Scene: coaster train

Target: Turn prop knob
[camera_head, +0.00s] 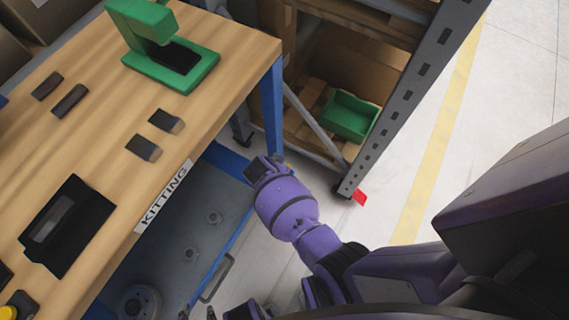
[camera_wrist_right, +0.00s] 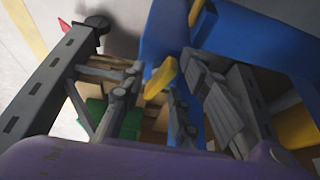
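A yellow knob-like piece (camera_wrist_right: 160,78) shows in the right wrist view, between the finger tips of my right gripper (camera_wrist_right: 163,66). The fingers stand apart on either side of it; whether either one touches it I cannot tell. In the head view my right gripper (camera_head: 258,167) is beside the blue leg of the workbench, below the bench top, and only a sliver of yellow shows at its far side. Dark and purple parts at the bottom edge of the head view may be my left gripper, but they are mostly cut off.
The wooden workbench (camera_head: 105,125), with a KITTING label, carries a green fixture (camera_head: 185,75) and several dark pieces. A grey shelf rack (camera_head: 405,95) with a green bin (camera_head: 348,117) stands close beyond my right gripper. Floor to the right is open.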

